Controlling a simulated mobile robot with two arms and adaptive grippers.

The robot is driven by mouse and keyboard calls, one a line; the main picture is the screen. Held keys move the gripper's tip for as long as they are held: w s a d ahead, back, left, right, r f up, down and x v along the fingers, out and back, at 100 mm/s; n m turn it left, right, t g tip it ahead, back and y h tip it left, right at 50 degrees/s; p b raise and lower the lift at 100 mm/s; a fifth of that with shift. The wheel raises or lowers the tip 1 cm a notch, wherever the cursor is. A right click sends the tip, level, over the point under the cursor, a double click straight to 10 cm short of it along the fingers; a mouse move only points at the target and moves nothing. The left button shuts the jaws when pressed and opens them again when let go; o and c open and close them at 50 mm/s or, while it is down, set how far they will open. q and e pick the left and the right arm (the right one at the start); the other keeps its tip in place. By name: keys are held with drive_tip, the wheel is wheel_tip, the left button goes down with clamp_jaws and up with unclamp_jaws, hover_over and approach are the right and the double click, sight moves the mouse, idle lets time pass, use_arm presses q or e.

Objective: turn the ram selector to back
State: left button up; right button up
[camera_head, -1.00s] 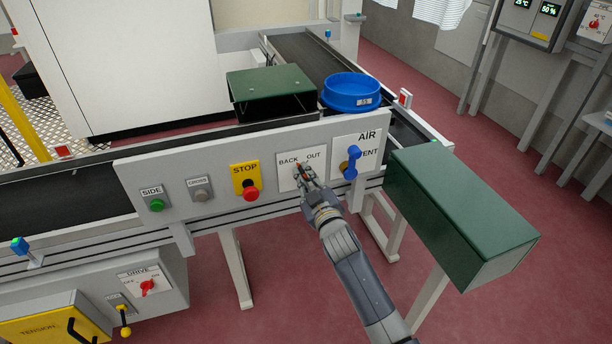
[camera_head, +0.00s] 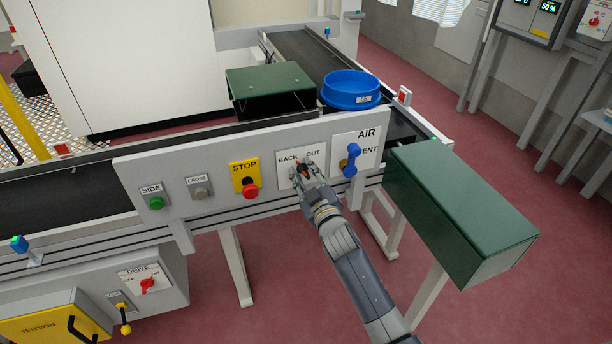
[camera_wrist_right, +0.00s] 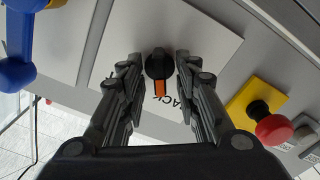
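The ram selector is a black knob (camera_wrist_right: 158,63) with an orange pointer on a white plate marked BACK and OUT (camera_head: 284,178). In the head view the knob is largely covered by my right gripper (camera_head: 306,168). In the wrist view the open fingers of my right gripper (camera_wrist_right: 160,65) stand on either side of the knob, with narrow gaps. The orange pointer (camera_wrist_right: 159,88) points down the wrist picture, near the end of the partly hidden word BACK. My left gripper is out of view.
The red STOP button (camera_head: 250,191) on its yellow plate sits left of the selector. The blue AIR valve handle (camera_head: 351,162) is close on the right. A green box (camera_head: 455,210) juts out at the panel's right end. A blue round container (camera_head: 351,90) stands on the conveyor above.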

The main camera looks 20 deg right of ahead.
drive_tip(key=s, duration=1.2)
drive_tip(key=shift+d, duration=0.2)
drive_tip(key=s+f+m+g, duration=0.1)
drive_tip(key=s+f+g, duration=0.3)
drive_tip(key=f, duration=0.9)
drive_tip(key=s+f+g, duration=0.2)
drive_tip(key=s+f, duration=0.4)
drive_tip(key=f, duration=0.6)
drive_tip(key=s+f+m+g, duration=0.1)
drive_tip(key=s+f+g, duration=0.3)
drive_tip(key=f, duration=0.9)
drive_tip(key=s+d+f+g, duration=0.1)
drive_tip(key=s+f, duration=0.4)
drive_tip(key=s, duration=0.6)
drive_tip(key=s+d+f+m+g, duration=0.1)
drive_tip(key=s+f+g, duration=0.2)
drive_tip(key=s, duration=0.9)
drive_tip(key=s+d+f+m+g, duration=0.1)
drive_tip(key=s+f+g, duration=0.2)
drive_tip(key=s+f, duration=0.6)
drive_tip(key=s, duration=0.3)
drive_tip(key=shift+d+f+h, duration=0.15)
drive_tip(key=shift+d+h, duration=0.1)
drive_tip(key=shift+h, duration=0.05)
